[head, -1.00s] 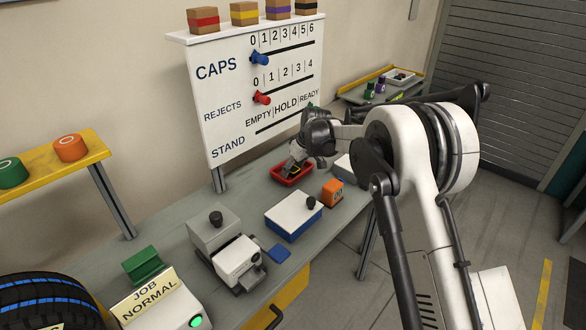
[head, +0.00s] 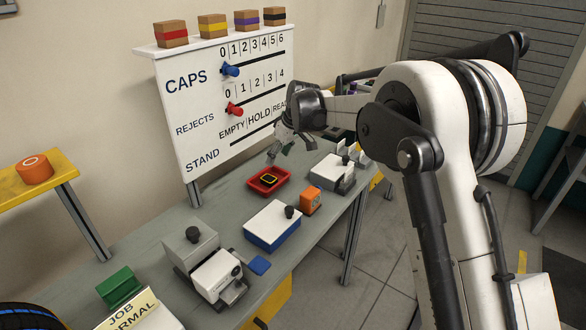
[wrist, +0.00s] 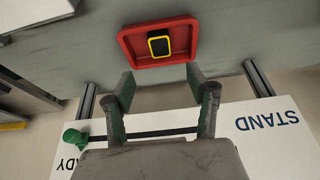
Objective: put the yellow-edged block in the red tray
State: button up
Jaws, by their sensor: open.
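The yellow-edged block (head: 268,179) is dark with a yellow rim and lies inside the red tray (head: 283,176) on the grey bench. In the wrist view the block (wrist: 159,46) rests on the floor of the tray (wrist: 131,41), clear of its walls. My gripper (head: 290,150) is above and beyond the tray, apart from the block. In the wrist view its two fingers (wrist: 160,84) are spread with nothing between them.
A blue-and-white box (head: 272,226) and an orange block (head: 311,201) stand in front of the tray. A grey-and-white device (head: 332,172) is to its right. The lettered board (head: 215,105) rises behind the bench.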

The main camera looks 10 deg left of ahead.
jog(key=shift+r, duration=0.1)
jog(key=s+d+r+m+t, duration=0.1)
jog(key=s+d+r+m, duration=0.1)
jog(key=s+d+r, duration=0.5)
jog(key=s+d+r+m+t+h, duration=0.1)
jog(key=s+d+r+m, duration=0.2)
jog(key=d, duration=0.8)
jog(key=s+d+r+m+t, duration=0.1)
jog(key=s+d+r+m, duration=0.1)
jog(key=s+d+r, duration=0.55)
jog(key=s+d+f+m+t+h, duration=0.1)
jog(key=s+d+f+m, duration=0.2)
jog(key=s+d, duration=0.6)
jog(key=s+d+f+m+t+h, duration=0.1)
jog(key=s+d+f, duration=0.4)
jog(key=s+d, duration=0.5)
jog(key=s+m+h, duration=0.1)
jog(key=s+m, duration=0.1)
jog(key=s, duration=0.3)
jog(key=shift+d, duration=0.2)
jog(key=shift+f+b, duration=0.5)
jog(key=shift+f, duration=0.05)
